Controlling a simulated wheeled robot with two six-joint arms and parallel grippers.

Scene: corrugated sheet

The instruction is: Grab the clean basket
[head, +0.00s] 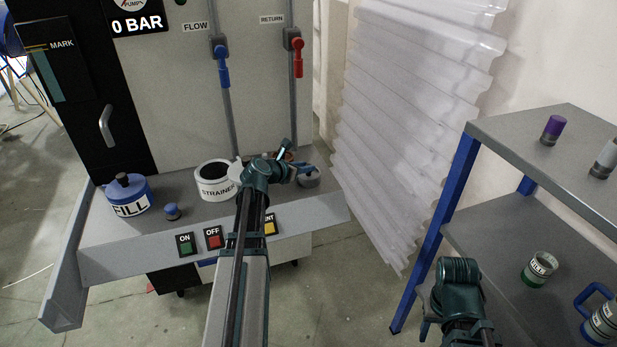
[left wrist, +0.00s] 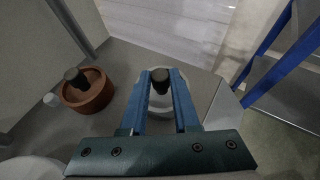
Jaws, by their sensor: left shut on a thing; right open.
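A pale round piece with a dark knob on top, which looks like the clean basket (head: 311,180), stands at the right end of the grey bench. In the left wrist view its dark knob (left wrist: 160,80) is between my fingers and its pale body shows below. My left gripper (head: 304,169) is shut on that knob. A brown round basket with a dark knob (left wrist: 88,91) sits to its left in the left wrist view. The white strainer housing (head: 214,180) has an open, dark top. My right gripper (head: 428,312) is open, low beside the shelf, partly hidden by its arm.
A blue FILL pot (head: 128,196) and a small blue cap (head: 172,211) stand on the bench at left. Buttons line its front. A corrugated sheet (head: 405,110) leans behind at right. A blue-legged shelf (head: 510,222) holds several small containers.

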